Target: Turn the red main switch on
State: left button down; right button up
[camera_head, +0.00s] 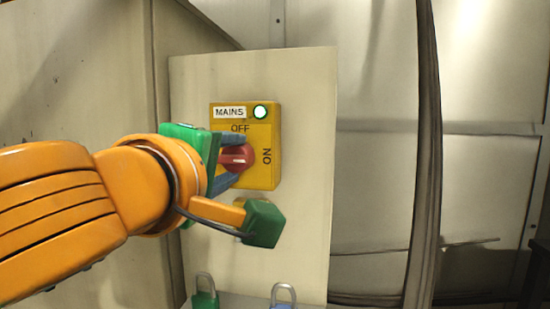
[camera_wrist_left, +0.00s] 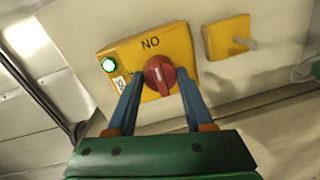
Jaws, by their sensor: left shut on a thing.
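The red main switch (camera_head: 238,157) is a rotary knob on a yellow box (camera_head: 261,180) labelled MAINS, with OFF above the knob and ON to its right. A lamp (camera_head: 260,112) on the box glows green-white. My left gripper (camera_head: 235,160) has its blue fingers above and below the knob, shut on it. In the left wrist view, the knob (camera_wrist_left: 159,74) sits between the fingertips (camera_wrist_left: 161,78). Its pale mark points towards the ON label (camera_wrist_left: 150,42). My fingers hide part of the box face. My right gripper is not in view.
The box is mounted on a pale panel (camera_head: 305,200). A green padlock (camera_head: 205,300) and a blue padlock (camera_head: 283,305) are below. A dark vertical post (camera_head: 428,150) stands to the right. The left wrist view shows another yellow plate (camera_wrist_left: 225,30) with a grey peg.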

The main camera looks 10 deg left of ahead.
pick_arm(q)
jog(key=shift+r, duration=0.1)
jog(key=shift+c, duration=1.4)
grip_release()
jog(key=shift+w, duration=0.1)
jog(key=s+b, duration=0.1)
jog(key=s, duration=0.6)
jog(key=shift+a+b, duration=0.15)
jog(key=shift+b, duration=0.2)
jog(key=shift+r, duration=0.1)
